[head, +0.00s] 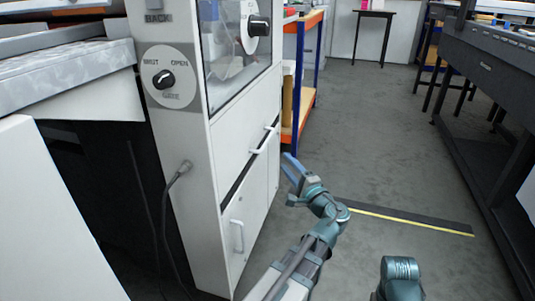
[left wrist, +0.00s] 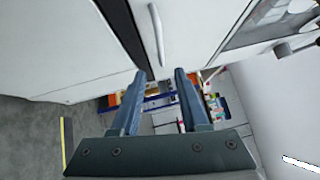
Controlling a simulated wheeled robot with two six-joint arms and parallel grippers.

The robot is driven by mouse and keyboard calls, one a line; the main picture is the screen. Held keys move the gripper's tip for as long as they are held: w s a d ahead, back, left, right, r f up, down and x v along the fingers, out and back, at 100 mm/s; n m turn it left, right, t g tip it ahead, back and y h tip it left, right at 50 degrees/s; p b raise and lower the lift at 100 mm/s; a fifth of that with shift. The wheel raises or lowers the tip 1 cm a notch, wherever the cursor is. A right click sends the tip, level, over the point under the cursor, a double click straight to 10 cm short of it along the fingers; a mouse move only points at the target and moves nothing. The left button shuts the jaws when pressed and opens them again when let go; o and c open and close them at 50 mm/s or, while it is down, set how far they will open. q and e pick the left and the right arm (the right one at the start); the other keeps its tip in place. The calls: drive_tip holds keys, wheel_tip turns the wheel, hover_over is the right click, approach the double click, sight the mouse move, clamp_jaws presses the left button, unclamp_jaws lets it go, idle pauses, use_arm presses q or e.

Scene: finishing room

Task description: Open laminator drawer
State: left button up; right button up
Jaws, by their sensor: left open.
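The laminator (head: 190,130) is a tall white cabinet with a dial on its narrow face and a window above. Below the window, its side has a flat white drawer front (head: 240,132), which looks flush. A pale bar handle (head: 265,140) sits on it, just above a dark slot; the handle also shows in the left wrist view (left wrist: 157,34). My left gripper (head: 288,163) is open and empty, to the right of the cabinet side and apart from the handle. In the left wrist view its two blue fingers (left wrist: 160,73) point just below the handle.
A lower door with its own handle (head: 238,236) is under the slot. A blue-and-orange shelf rack (head: 302,75) stands behind the cabinet. A dark-framed machine (head: 495,70) stands at right. The grey floor (head: 380,150) between is clear, with a black-and-yellow strip (head: 410,217).

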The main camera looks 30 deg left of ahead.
sight(268, 138)
use_arm(q)
drive_tip(key=p+x, duration=0.2)
drive_tip(key=x, duration=1.2)
drive_tip(key=shift+d+r, duration=0.1)
clamp_jaws()
idle(1.3)
